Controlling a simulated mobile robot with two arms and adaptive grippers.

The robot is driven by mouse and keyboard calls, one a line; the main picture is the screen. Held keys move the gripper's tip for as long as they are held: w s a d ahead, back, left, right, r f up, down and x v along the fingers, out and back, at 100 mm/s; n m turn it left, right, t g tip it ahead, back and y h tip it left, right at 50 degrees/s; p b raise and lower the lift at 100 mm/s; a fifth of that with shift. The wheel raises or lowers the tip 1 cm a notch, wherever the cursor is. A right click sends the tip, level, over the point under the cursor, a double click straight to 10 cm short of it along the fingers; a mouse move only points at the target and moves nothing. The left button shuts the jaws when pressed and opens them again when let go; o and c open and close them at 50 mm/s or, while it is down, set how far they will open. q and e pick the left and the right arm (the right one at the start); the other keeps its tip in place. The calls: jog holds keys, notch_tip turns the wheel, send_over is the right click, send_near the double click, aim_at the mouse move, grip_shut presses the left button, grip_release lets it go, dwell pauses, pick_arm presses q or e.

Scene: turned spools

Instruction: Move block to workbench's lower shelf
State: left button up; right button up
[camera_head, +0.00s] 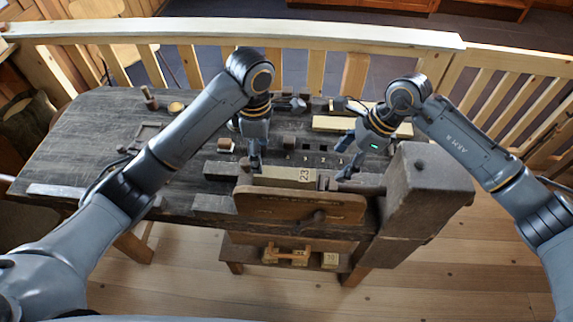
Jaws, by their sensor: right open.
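The workbench (90,130) is dark, worn wood with a vise at its front right. A pale block marked 23 (300,174) lies on the bench top behind the vise's front jaw. A smaller pale block with a number (330,259) sits on the workbench's lower shelf (345,262). My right gripper (341,157) is open and empty, right of the block marked 23, with its fingers toward the left. My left gripper (254,160) points down by that block's left end. Its fingers show too small to tell open from shut, and contact with the block is unclear.
The vise's wooden front jaw (270,207) and a large dark wooden post (425,175) stand at the front right. A small tool carrier (288,254) takes up the middle of the lower shelf. Small items lie along the bench's back. A pale railing (230,32) runs behind.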

aim_at(264, 183)
pick_arm(q)
jog(key=shift+w, duration=0.3)
pick_arm(e)
jog(key=shift+w, duration=0.3)
pick_arm(q)
jog(key=f, duration=1.3)
jog(key=shift+s+f, duration=0.25)
jog(key=shift+s, duration=0.15)
pick_arm(e)
jog(key=x, duration=1.3)
jog(key=shift+s+a+f, duration=0.15)
jog(key=shift+s, duration=0.25)
pick_arm(q)
jog(key=c, duration=1.1)
pick_arm(e)
jog(key=c, duration=1.1)
pick_arm(q)
jog(key=shift+o, duration=0.2)
pick_arm(e)
jog(key=shift+o, duration=0.2)
